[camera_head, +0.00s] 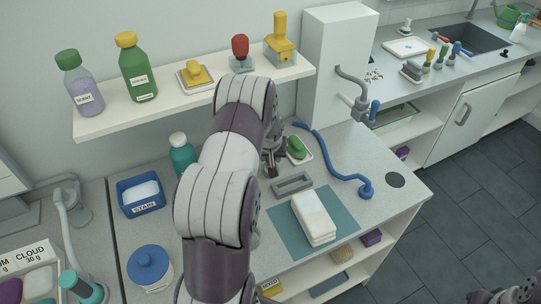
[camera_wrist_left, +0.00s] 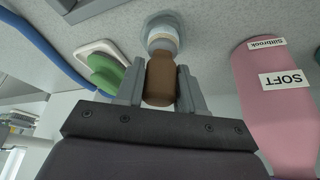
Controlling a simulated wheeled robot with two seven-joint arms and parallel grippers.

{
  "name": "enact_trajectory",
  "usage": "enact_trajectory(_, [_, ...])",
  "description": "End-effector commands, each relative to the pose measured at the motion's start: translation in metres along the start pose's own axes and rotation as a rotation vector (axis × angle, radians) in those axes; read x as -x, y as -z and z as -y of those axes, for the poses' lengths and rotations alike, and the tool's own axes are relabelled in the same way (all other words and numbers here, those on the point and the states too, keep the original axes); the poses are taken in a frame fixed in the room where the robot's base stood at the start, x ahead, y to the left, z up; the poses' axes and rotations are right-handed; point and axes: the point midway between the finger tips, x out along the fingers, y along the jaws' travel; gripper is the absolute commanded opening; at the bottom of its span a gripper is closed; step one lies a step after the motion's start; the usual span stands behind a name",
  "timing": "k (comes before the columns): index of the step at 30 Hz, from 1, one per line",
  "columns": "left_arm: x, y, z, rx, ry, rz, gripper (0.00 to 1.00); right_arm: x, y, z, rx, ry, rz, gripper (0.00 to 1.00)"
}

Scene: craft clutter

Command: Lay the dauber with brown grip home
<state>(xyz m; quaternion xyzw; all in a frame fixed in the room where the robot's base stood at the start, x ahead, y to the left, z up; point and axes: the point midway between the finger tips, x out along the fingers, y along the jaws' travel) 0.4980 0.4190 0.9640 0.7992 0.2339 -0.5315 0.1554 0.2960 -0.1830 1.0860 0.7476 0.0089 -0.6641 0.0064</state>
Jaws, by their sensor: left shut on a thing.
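The dauber with the brown grip (camera_wrist_left: 161,80) is between the fingers of my left gripper (camera_wrist_left: 158,90) in the left wrist view. The gripper is shut on the brown grip. The dauber's pale, rounded end (camera_wrist_left: 162,35) points away from the gripper toward the grey counter; I cannot tell whether it touches. In the head view my left gripper (camera_head: 272,160) is over the counter, mostly hidden by my arm. A grey tray with a long recess (camera_head: 292,184) lies empty just in front of it.
A green-handled object on a white dish (camera_head: 297,149) sits close beside the gripper. A blue hooked rod (camera_head: 332,163) lies to the right. A pink SOFT bottle (camera_wrist_left: 272,90) is near in the wrist view.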

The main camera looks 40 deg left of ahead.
Motion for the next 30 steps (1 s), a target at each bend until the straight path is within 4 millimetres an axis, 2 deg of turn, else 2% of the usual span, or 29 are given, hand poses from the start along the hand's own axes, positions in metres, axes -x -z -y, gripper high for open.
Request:
enact_trajectory(12, [-0.009, -0.004, 0.0, 0.0, 0.0, 0.0, 0.08, -0.009, -0.001, 0.0, 0.0, 0.0, 0.0, 0.43])
enact_trajectory(13, [-0.008, -0.003, 0.0, 0.0, 0.0, 0.0, 0.48, -0.008, -0.001, 0.0, 0.0, 0.0, 0.0, 0.43])
enact_trajectory(15, [-0.008, -0.003, 0.0, 0.0, 0.0, 0.0, 0.68, -0.008, -0.001, 0.0, 0.0, 0.0, 0.0, 0.43])
enact_trajectory(25, [-0.004, -0.003, 0.0, 0.0, 0.0, -0.001, 0.68, -0.009, -0.001, 0.0, 0.0, 0.0, 0.0, 0.43])
enact_trajectory(28, [0.009, -0.002, 0.0, -0.001, 0.0, -0.004, 0.68, -0.012, -0.001, 0.0, 0.0, 0.0, 0.0, 0.43])
enact_trajectory(30, [0.025, -0.003, 0.0, 0.0, -0.001, -0.005, 0.68, -0.015, -0.002, 0.0, 0.0, 0.0, 0.0, 0.43])
